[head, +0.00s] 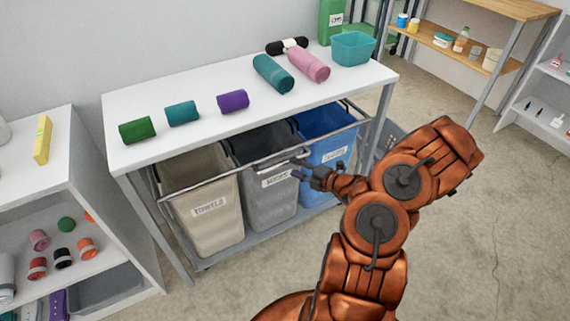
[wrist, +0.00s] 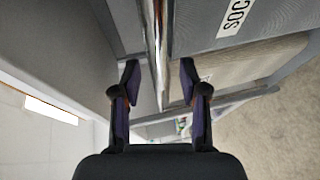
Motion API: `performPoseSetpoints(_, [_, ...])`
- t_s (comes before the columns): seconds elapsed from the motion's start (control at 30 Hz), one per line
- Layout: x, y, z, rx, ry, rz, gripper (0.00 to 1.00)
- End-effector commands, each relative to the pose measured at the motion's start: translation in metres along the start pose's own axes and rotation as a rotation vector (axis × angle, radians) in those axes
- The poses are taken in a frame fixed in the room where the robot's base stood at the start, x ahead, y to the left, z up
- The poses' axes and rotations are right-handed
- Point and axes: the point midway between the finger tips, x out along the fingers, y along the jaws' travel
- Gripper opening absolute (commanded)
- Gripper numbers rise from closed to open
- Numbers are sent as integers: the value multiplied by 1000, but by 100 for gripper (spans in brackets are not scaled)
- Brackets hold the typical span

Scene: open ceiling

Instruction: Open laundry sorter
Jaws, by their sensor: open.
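The laundry sorter (head: 215,262) stands under a white table and holds three bins side by side. The beige bin (head: 207,225) is labelled towels, the grey bin (head: 266,200) has a partly hidden label, and the blue bin (head: 325,135) is at the right. A metal rail (head: 225,175) runs along the sorter's front top. My gripper (head: 303,169) is open and empty in front of the grey bin, close to the rail. In the wrist view, the chrome rail (wrist: 156,45) runs between the open fingers (wrist: 159,80); I cannot tell whether they touch it.
The white table (head: 200,85) above carries rolled towels and a teal basket (head: 353,48). A white shelf (head: 75,185) stands close at the left. A wooden-topped rack (head: 460,40) is at the back right. The concrete floor (head: 515,220) at right is clear.

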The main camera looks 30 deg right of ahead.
Motion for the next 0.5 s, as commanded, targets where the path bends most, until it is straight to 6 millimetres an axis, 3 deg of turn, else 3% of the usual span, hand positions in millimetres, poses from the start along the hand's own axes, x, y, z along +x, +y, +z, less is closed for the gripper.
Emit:
performPoseSetpoints(0.3, [39,0,-1,-3,3,0,43])
performPoseSetpoints(0.5, [52,0,0,-3,1,1,43])
